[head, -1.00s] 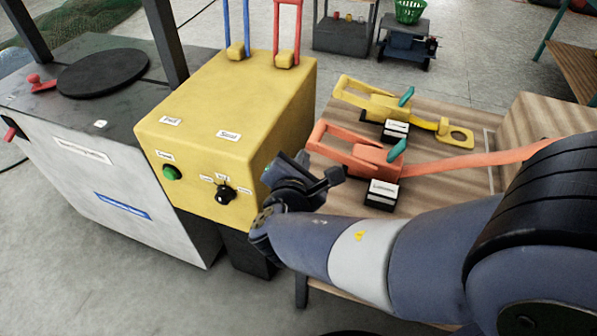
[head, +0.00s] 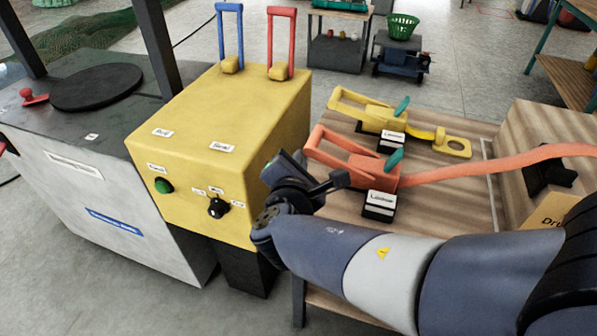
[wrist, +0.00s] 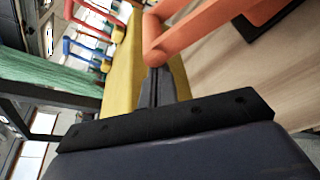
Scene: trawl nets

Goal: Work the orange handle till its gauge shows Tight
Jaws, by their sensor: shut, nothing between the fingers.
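The orange handle (head: 337,150) belongs to an orange ratchet on the wooden bench, with a teal tab (head: 394,160) and an orange strap running right. It leans up to the left. Its gauge (head: 380,203), a black-and-white block in front of the ratchet, appears to read Loose. My gripper (head: 338,182) is shut and empty, in front of and just below the handle. In the wrist view the shut fingers (wrist: 155,88) point at the handle's bar end (wrist: 155,35); they overlap in the picture, and I cannot tell if they touch. My wrist hides part of the bench.
A similar yellow ratchet (head: 385,117) with its own gauge (head: 391,140) sits just behind. A yellow box (head: 205,115) with a green button (head: 163,186), a black knob (head: 217,208) and blue and red levers stands close left. A wooden block (head: 545,130) is at right.

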